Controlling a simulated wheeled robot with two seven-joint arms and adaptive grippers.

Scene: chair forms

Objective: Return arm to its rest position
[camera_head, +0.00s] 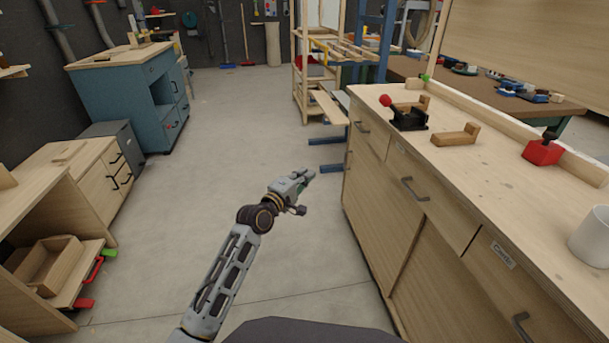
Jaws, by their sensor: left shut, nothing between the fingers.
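My left arm (222,284) reaches up from the bottom of the head view over the open floor. Its gripper (309,174) is shut and empty. It points to the right, toward the front of the wooden workbench (480,190), and looks apart from it. My right gripper is out of view.
On the workbench are a black clamp with a red knob (408,118), a wooden block (456,135), a red block with a black knob (542,150) and a white cup (590,237). A blue cabinet (115,105) stands at the left. The grey floor (225,130) between is clear.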

